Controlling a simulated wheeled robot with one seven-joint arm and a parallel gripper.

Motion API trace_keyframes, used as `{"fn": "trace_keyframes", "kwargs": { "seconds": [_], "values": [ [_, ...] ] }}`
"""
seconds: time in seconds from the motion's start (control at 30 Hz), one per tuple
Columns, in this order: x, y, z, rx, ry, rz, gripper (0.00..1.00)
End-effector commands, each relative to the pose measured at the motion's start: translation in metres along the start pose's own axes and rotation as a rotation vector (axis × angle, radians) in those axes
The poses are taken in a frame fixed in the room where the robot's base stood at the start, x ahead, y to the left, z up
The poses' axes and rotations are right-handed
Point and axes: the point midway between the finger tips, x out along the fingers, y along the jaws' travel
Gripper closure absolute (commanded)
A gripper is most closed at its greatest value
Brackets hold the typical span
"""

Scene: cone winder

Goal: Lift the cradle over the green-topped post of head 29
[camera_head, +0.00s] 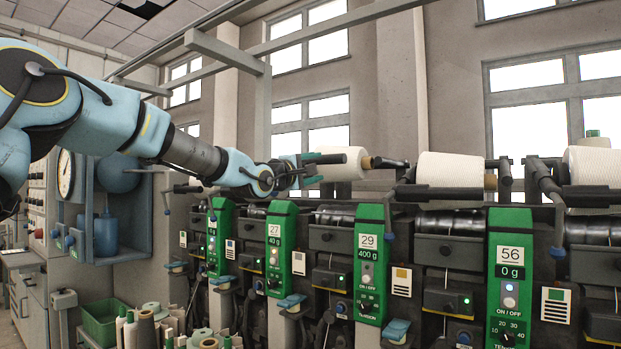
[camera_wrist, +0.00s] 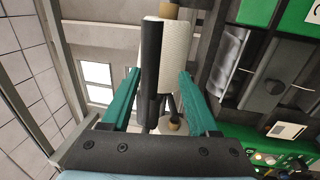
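Head 29's green-topped post (camera_head: 369,262) stands right of centre in the head view, its display reading 400 g. Above and left of it a white yarn cone (camera_head: 345,166) with a tan core sits on the cradle, whose dark end (camera_head: 391,163) shows at the cone's right. My gripper (camera_head: 322,168) reaches in from the left at the cone's left end. In the wrist view my gripper (camera_wrist: 160,74) has its two teal fingers apart. The cradle's black bar (camera_wrist: 151,60) and the white cone (camera_wrist: 174,55) appear between them; I cannot tell whether a finger touches either.
Post 27 (camera_head: 279,250) stands to the left and post 56 (camera_head: 510,275) to the right. More cones (camera_head: 450,169) lie along the row. A blue cabinet (camera_head: 122,215) and a green crate (camera_head: 100,325) are at the left. A grey frame rail (camera_head: 330,28) runs overhead.

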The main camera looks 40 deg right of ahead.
Motion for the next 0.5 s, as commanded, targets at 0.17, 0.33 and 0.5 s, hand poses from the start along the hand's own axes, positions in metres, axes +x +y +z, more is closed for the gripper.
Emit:
{"fn": "trace_keyframes", "kwargs": {
  "seconds": [0.17, 0.33, 0.5],
  "values": [
    [-0.019, 0.000, -0.001, 0.001, 0.001, 0.002, 0.39],
    [-0.024, 0.001, 0.000, 0.000, -0.001, 0.002, 0.39],
    [-0.024, 0.001, 0.000, 0.000, -0.001, 0.002, 0.39]
  ]
}}
